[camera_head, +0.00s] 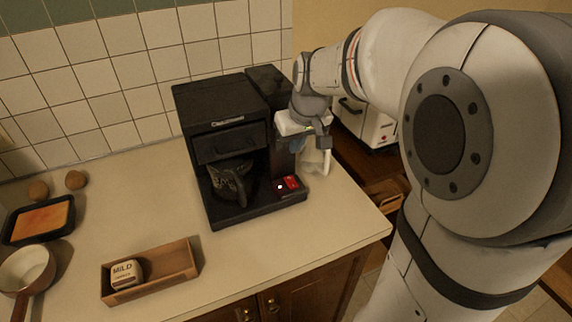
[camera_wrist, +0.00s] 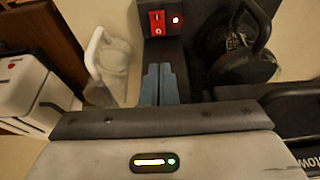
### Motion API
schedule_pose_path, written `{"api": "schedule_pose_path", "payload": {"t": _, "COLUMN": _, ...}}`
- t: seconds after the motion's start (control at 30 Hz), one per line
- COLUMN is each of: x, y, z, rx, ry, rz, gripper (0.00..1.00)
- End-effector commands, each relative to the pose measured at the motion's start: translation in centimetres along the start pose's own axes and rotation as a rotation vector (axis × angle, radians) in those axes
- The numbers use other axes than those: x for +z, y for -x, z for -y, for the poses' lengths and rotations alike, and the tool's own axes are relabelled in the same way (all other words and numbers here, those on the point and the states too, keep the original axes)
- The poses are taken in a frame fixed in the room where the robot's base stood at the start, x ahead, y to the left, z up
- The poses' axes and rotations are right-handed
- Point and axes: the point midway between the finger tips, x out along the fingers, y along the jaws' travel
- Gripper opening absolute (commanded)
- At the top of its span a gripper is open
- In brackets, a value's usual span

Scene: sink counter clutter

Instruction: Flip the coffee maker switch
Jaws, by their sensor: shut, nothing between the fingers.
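The black coffee maker (camera_head: 222,112) stands upright on the counter against the tiled wall, with a glass carafe (camera_head: 230,182) in its bay. Its red switch (camera_head: 292,183) is at the lower right of the front, beside a small white light. The switch (camera_wrist: 157,22) also shows in the wrist view at the top, with the carafe (camera_wrist: 235,55) to its right. My gripper (camera_head: 298,147) is in front of the maker's right side, above the switch. In the wrist view, my gripper's blue-grey fingers (camera_wrist: 160,70) are together and empty, pointing toward the switch with a visible gap.
A white object (camera_head: 326,164), partly hidden by my gripper, stands right of the maker. A white appliance (camera_head: 370,122) is further right. A wooden box (camera_head: 178,262) with a jar, an orange-filled tray (camera_head: 40,221) and a pot (camera_head: 25,268) are left. Counter before the maker is clear.

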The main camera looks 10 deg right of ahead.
Motion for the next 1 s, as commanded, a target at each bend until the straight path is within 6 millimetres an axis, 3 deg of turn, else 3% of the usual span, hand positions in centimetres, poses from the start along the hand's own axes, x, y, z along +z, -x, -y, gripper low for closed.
{"api": "schedule_pose_path", "payload": {"t": 0.3, "x": 0.1, "y": -6.8, "z": 0.1, "rx": -0.002, "ry": 0.0, "rz": 0.007, "gripper": 0.0}}
{"api": "schedule_pose_path", "payload": {"t": 0.5, "x": 0.5, "y": -10.2, "z": 0.1, "rx": -0.001, "ry": 0.001, "rz": 0.005, "gripper": 0.0}}
{"api": "schedule_pose_path", "payload": {"t": 0.7, "x": 0.8, "y": -11.8, "z": 0.1, "rx": -0.001, "ry": 0.0, "rz": 0.001, "gripper": 0.0}}
{"api": "schedule_pose_path", "payload": {"t": 1.0, "x": 0.9, "y": -12.1, "z": 0.1, "rx": -0.001, "ry": 0.002, "rz": 0.0, "gripper": 0.0}}
